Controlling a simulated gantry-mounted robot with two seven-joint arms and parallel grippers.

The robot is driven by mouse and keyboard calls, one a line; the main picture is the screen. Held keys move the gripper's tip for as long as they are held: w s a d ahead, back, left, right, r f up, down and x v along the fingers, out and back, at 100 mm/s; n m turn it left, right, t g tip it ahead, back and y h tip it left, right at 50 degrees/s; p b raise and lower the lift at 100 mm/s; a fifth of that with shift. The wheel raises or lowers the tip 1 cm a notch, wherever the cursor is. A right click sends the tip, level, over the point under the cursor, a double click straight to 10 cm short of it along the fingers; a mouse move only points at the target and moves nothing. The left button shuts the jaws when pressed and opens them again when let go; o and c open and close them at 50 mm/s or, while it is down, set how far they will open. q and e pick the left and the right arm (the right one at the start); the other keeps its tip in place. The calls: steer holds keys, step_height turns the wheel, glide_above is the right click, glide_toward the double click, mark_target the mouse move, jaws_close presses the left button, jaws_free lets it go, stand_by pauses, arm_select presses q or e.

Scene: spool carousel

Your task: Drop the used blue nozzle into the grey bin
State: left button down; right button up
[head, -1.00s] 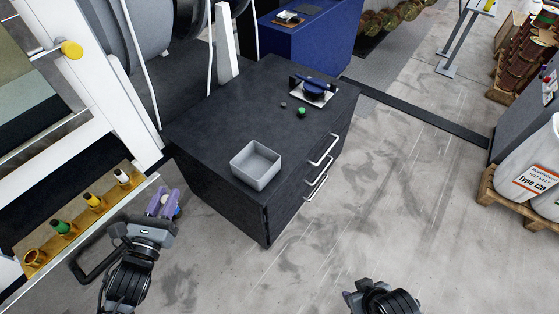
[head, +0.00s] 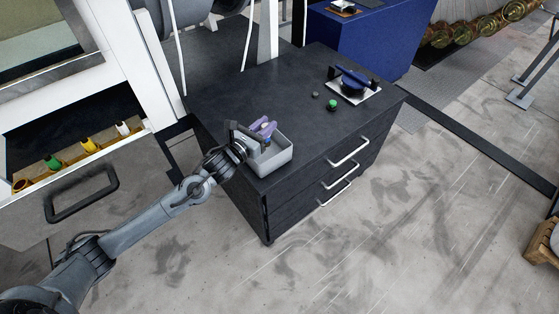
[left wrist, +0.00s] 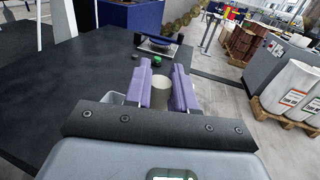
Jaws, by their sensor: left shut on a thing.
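The grey bin (head: 278,162) is an open square box near the front left of the dark cabinet top. My left gripper (head: 265,129), with purple fingers, is above the bin's opening at its back left. It is shut on a small nozzle, whose pale round end (left wrist: 161,87) shows between the fingers in the left wrist view. My right gripper is out of view.
The dark cabinet (head: 226,92) carries a green knob (head: 333,105), a small dark knob (head: 315,95) and a blue-handled device on a white plate (head: 366,94). A rack with yellow, green and white nozzles (head: 88,145) is at the left. The cabinet top's middle is clear.

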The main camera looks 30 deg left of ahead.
arm_select(q)
steer(key=w+a+f+n+y+b, duration=0.1)
steer(key=w+a+f+b, duration=0.1)
steer(key=a+f+b, duration=0.3)
steer(key=shift+w+f+b, duration=0.3)
steer(key=shift+f+b, duration=1.05)
steer(key=shift+f, duration=0.3)
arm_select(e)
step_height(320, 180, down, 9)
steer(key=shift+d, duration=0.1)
arm_select(q)
steer(key=c, duration=0.9)
jaws_free()
steer(key=shift+o, duration=0.2)
steer(key=s+p, duration=0.3)
steer(key=s, duration=0.7)
steer(key=shift+s, duration=0.4)
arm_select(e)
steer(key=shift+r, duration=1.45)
